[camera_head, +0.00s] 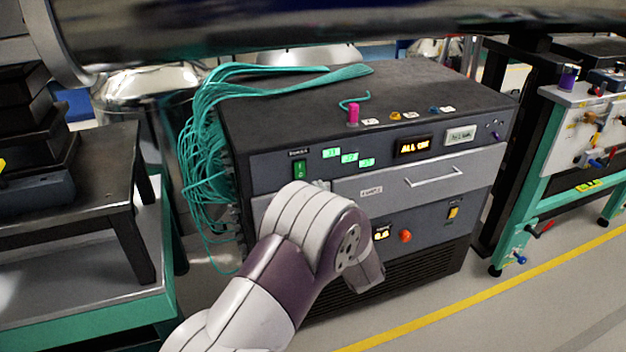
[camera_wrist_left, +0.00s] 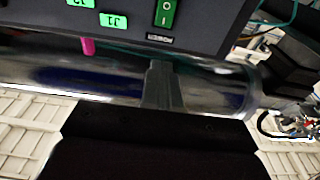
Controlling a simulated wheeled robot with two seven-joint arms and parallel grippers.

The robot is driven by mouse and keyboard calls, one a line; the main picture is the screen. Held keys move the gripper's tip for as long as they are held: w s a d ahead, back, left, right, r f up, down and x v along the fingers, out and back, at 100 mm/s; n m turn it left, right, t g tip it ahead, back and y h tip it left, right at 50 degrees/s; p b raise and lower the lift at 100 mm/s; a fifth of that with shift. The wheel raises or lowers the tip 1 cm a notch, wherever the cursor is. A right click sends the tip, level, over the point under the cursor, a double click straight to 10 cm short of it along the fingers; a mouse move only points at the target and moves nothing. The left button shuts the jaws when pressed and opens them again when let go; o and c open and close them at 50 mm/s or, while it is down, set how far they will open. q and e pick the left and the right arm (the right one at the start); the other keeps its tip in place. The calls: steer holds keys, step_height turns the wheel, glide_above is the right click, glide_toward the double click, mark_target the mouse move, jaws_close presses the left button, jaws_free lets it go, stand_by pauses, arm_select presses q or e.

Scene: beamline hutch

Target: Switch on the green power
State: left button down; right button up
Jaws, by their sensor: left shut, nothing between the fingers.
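The green power switch (camera_head: 299,170) is a rocker under a small label at the left of the dark cabinet's (camera_head: 440,160) upper front panel. It also shows upside down at the top of the left wrist view (camera_wrist_left: 165,12), with its label (camera_wrist_left: 159,38) below it. My left arm comes up from the bottom in the head view, and its wrist is in front of the cabinet just below the switch. The fingers are mostly hidden there. In the left wrist view my left gripper (camera_wrist_left: 163,68) is shut and empty, its tips apart from the switch in the picture. My right gripper is out of view.
Green tags (camera_head: 331,153), an orange-lit display (camera_head: 412,147) and a drawer handle (camera_head: 434,177) are on the cabinet front. A pink knob (camera_head: 353,114) stands on top. Teal cables (camera_head: 200,150) hang at the left. A large shiny pipe (camera_head: 300,25) crosses overhead.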

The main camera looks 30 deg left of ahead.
arm_select(q)
steer(key=s+d, duration=0.2)
steer(key=shift+s+d+r, duration=0.25)
steer(key=shift+d+r, duration=0.1)
steer(key=shift+d, duration=0.05)
